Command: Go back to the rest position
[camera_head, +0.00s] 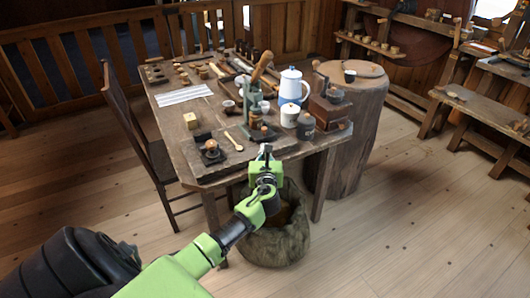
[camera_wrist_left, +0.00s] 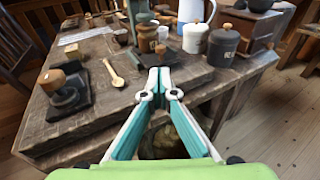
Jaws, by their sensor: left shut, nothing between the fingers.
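My left gripper (camera_head: 265,152) reaches in at the front edge of the wooden table (camera_head: 195,160). It is shut and empty, with its fingertips together in the left wrist view (camera_wrist_left: 159,75). In that view the fingertips overlap the table's near edge; I cannot tell the gap between them and the wood. My right gripper is in neither view.
A tamper on a dark base (camera_head: 211,150), a wooden spoon (camera_head: 234,142), a green press (camera_head: 251,105), a dark canister (camera_head: 306,127) and a white-blue pot (camera_head: 291,88) crowd the tabletop. A sack (camera_head: 280,243) stands below, a chair (camera_head: 130,125) at left. The right floor is open.

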